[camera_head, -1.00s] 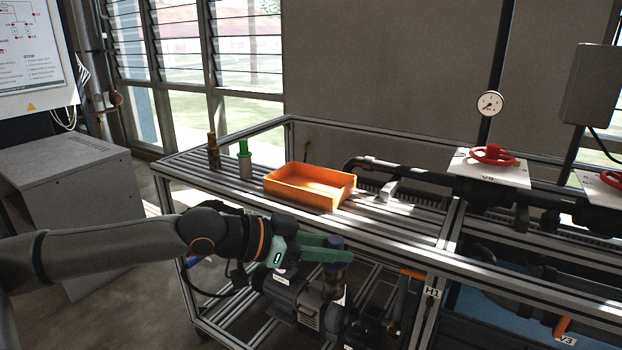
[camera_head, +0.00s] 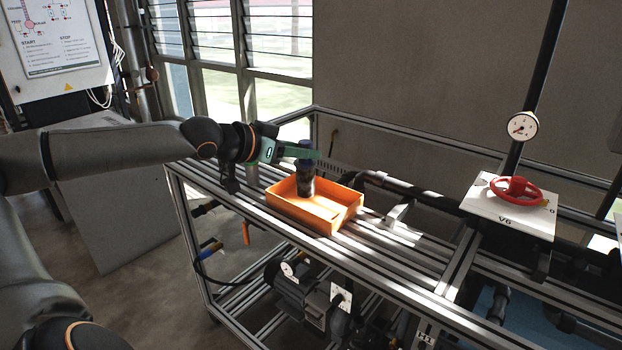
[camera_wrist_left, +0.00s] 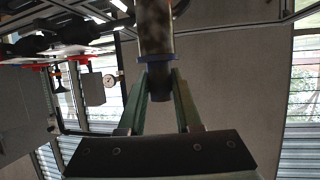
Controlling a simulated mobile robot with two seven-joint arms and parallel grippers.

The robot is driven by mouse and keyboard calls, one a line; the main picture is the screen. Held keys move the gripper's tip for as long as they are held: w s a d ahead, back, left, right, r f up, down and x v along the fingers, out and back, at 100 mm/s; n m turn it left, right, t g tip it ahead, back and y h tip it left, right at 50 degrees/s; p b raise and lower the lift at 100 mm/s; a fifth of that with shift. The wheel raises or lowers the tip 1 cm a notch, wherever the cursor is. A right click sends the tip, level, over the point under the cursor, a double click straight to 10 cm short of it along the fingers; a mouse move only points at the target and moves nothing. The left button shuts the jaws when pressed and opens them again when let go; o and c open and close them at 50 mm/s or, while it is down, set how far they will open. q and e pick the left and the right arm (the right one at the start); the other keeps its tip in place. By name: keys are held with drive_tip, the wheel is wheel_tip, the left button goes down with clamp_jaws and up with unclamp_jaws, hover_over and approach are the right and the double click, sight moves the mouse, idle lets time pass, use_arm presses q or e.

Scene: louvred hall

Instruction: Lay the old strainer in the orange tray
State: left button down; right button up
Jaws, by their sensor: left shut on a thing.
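The old strainer (camera_head: 306,184) is a dark, stained cylinder with a blue collar near its top. My left gripper (camera_head: 308,153) is shut on it at the top end and holds it upright. In the head view the strainer's lower end shows inside the outline of the orange tray (camera_head: 300,213); I cannot tell whether it touches the tray floor. In the left wrist view the strainer (camera_wrist_left: 156,28) shows its mottled brown body and blue collar, with its end between the fingers (camera_wrist_left: 159,85). My right gripper is not in view.
The tray sits on the slatted metal bench (camera_head: 400,246). Black piping, a red valve wheel (camera_head: 517,188) on a white V6 plate and a gauge (camera_head: 522,125) stand to the right. A pump (camera_head: 310,298) is below the bench top.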

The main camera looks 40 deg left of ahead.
use_arm(q)
drive_tip(key=w+a+f+p, duration=0.1)
drive_tip(key=w+a+f, duration=0.5)
drive_tip(key=f, duration=0.5)
drive_tip(key=shift+w+a+f+p, duration=0.2)
drive_tip(key=shift+w+a+p, duration=0.15)
drive_tip(key=shift+w, duration=0.5)
drive_tip(key=shift+f+b, duration=0.2)
drive_tip(key=shift+b, duration=0.1)
drive_tip(key=c, duration=0.6)
unclamp_jaws()
drive_tip(key=shift+r, duration=0.1)
